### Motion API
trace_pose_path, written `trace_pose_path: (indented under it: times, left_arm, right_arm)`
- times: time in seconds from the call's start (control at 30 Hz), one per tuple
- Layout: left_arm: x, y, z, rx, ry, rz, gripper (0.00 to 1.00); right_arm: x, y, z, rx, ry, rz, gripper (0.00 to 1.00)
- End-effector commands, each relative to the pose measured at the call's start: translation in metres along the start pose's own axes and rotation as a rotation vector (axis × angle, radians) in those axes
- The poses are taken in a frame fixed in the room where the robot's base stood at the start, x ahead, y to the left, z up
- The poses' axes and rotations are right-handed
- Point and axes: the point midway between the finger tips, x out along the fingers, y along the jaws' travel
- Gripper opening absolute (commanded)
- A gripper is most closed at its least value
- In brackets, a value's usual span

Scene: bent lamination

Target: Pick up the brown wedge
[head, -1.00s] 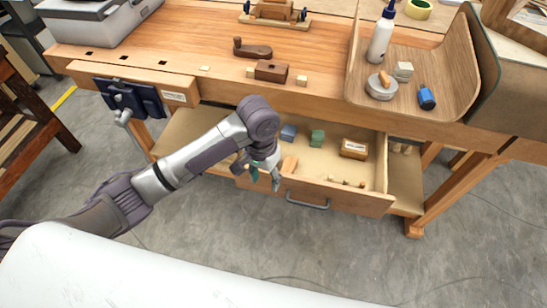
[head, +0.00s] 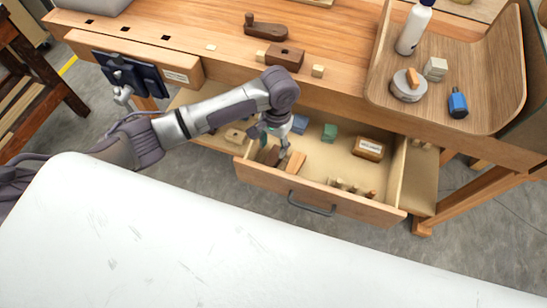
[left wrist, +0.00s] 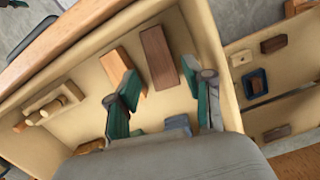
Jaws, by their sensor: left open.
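The brown wedge (head: 271,156) lies in the open drawer, near its left end; it also shows in the left wrist view (left wrist: 158,57) as a dark brown block. A lighter orange-brown wedge (head: 295,162) lies beside it, also in the left wrist view (left wrist: 118,68). My left gripper (head: 272,143) is over the drawer's left part. In the left wrist view my left gripper (left wrist: 168,80) is open, its teal-padded fingers apart, with the near end of the brown wedge between them in the picture. The gap in height cannot be told. My right gripper is not in view.
The drawer (head: 325,200) also holds a blue block (head: 300,124), a green block (head: 330,132), a labelled box (head: 368,149) and a small peg rack (head: 350,188). The workbench (head: 335,55) overhangs behind it. A white surface (head: 200,240) fills the front.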

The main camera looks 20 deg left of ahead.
Motion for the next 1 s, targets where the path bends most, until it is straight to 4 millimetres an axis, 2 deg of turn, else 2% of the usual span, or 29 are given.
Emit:
trace_pose_path:
  times: [0.27, 0.37, 0.53, 1.0]
  left_arm:
    - [0.023, 0.001, 0.0, 0.001, -0.001, -0.001, 0.51]
    - [0.038, 0.001, -0.002, 0.001, -0.002, -0.002, 0.51]
    - [0.061, 0.001, -0.002, 0.0, -0.001, -0.001, 0.51]
    - [0.066, 0.002, -0.003, 0.001, 0.001, -0.001, 0.51]
  right_arm:
    - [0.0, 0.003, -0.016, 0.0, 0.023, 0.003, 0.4]
    - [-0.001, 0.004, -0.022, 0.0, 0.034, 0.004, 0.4]
    - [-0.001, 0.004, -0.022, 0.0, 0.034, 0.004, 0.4]
    - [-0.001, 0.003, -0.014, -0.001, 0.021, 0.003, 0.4]
